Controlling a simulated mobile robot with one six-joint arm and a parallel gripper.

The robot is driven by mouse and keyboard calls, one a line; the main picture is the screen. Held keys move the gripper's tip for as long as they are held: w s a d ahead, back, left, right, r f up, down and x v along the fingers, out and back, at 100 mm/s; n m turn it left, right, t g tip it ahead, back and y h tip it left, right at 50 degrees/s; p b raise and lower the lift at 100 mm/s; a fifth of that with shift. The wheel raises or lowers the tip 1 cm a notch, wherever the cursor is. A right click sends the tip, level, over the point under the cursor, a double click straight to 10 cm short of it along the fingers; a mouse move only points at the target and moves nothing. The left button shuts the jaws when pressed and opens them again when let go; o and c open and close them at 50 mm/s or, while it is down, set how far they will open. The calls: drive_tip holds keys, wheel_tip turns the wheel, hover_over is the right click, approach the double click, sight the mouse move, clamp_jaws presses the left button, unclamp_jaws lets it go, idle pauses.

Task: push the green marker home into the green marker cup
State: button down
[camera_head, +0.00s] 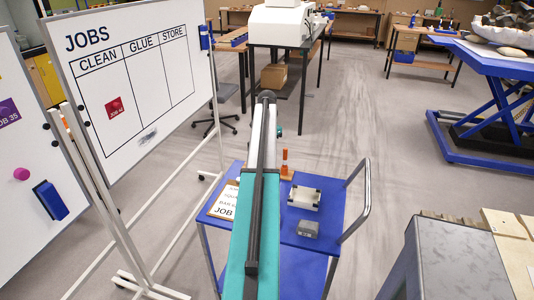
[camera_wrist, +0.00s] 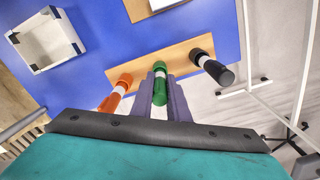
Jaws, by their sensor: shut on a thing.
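The green marker (camera_wrist: 160,82) is upright between the two fingers of my gripper (camera_wrist: 160,98) in the wrist view, and the fingers are shut on it. It has a white band below its green top. It stands in line with a wooden rack (camera_wrist: 180,58), between an orange marker (camera_wrist: 118,92) and a black marker (camera_wrist: 214,70). In the head view my arm covers the gripper and green marker; the orange marker (camera_head: 284,160) shows.
The rack is on a blue cart (camera_head: 318,228) with a rail at its right. A white open box (camera_head: 304,198), a grey block (camera_head: 308,229) and a clipboard (camera_head: 224,203) lie on it. A whiteboard (camera_head: 130,85) stands at the left.

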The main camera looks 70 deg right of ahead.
idle(0.5)
drive_tip(key=c, duration=1.6)
unclamp_jaws()
drive_tip(key=shift+c, duration=0.2)
drive_tip(key=shift+r+p, duration=1.95)
drive_tip(key=shift+r, duration=1.55)
